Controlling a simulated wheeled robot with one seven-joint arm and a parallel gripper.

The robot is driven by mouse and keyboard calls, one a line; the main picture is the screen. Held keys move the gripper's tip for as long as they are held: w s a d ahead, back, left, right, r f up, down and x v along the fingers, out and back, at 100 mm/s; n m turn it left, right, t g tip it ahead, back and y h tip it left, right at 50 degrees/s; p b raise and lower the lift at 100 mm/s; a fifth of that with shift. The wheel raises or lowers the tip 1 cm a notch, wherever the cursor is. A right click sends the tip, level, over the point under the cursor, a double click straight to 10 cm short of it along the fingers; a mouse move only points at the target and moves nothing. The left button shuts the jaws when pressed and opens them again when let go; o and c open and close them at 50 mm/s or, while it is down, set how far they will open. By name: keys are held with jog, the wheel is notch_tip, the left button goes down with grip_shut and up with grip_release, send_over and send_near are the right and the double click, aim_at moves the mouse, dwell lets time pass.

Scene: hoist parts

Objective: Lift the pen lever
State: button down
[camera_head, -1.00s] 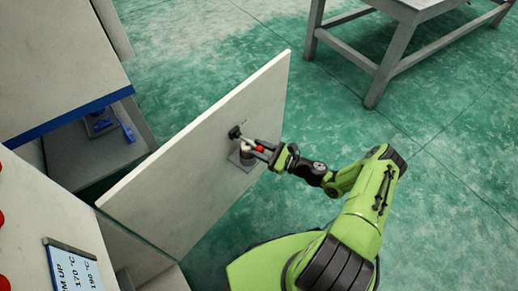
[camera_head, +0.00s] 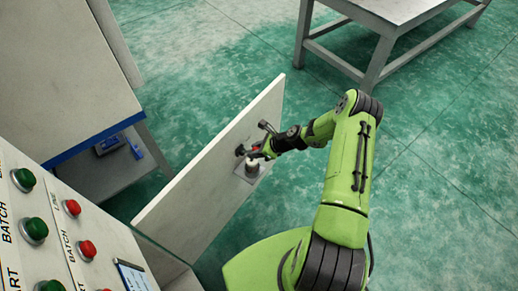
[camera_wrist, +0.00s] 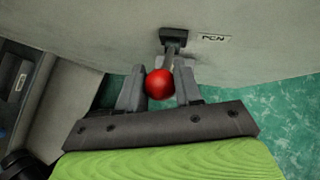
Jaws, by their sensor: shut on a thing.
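The pen lever has a red ball knob (camera_wrist: 159,84) in the wrist view, on a grey stem that runs to a dark mount (camera_wrist: 173,38) on the panel. A label reading "PEN" (camera_wrist: 214,37) is beside the mount. My gripper (camera_wrist: 159,90) has its two grey fingers on either side of the red knob, shut on it. In the head view my gripper (camera_head: 262,152) is at the panel's outer face, over the lever, which it mostly hides. A round grey part on a square plate (camera_head: 252,169) sits just below it on the panel.
The pale upright panel (camera_head: 205,190) stands out into the room. A control board with green and red buttons (camera_head: 35,229) is at the lower left. A blue-edged cabinet (camera_head: 55,90) stands at the left. A grey table (camera_head: 385,15) is at the back right. Green floor lies open between.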

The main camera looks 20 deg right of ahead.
aim_at(245, 151)
jog(key=shift+w+a+r+g+h+p, duration=0.5)
jog(key=shift+w+r+g, duration=0.25)
jog(key=shift+r, duration=0.1)
jog(key=shift+w+a+r+g+h, duration=0.15)
jog(key=shift+w+a+g+h, duration=0.25)
jog(key=shift+w+g, duration=0.15)
jog(key=shift+w+a+r+g+h, duration=0.15)
jog(key=shift+w+a+g+h, duration=0.1)
jog(key=shift+w+g+h, duration=0.3)
jog(key=shift+w+a+r+b, duration=0.2)
jog(key=shift+w+a+b, duration=0.15)
jog(key=shift+w+b, duration=0.1)
jog(key=shift+w+a+r, duration=0.1)
jog(key=shift+w, duration=0.05)
jog(key=c, duration=0.9)
grip_release()
jog(key=shift+o, duration=0.5)
jog(key=shift+s, duration=0.25)
jog(key=p+v, duration=0.1)
jog(key=v, duration=1.4)
jog(key=shift+d+r+p, duration=0.25)
jog(key=shift+p, duration=0.1)
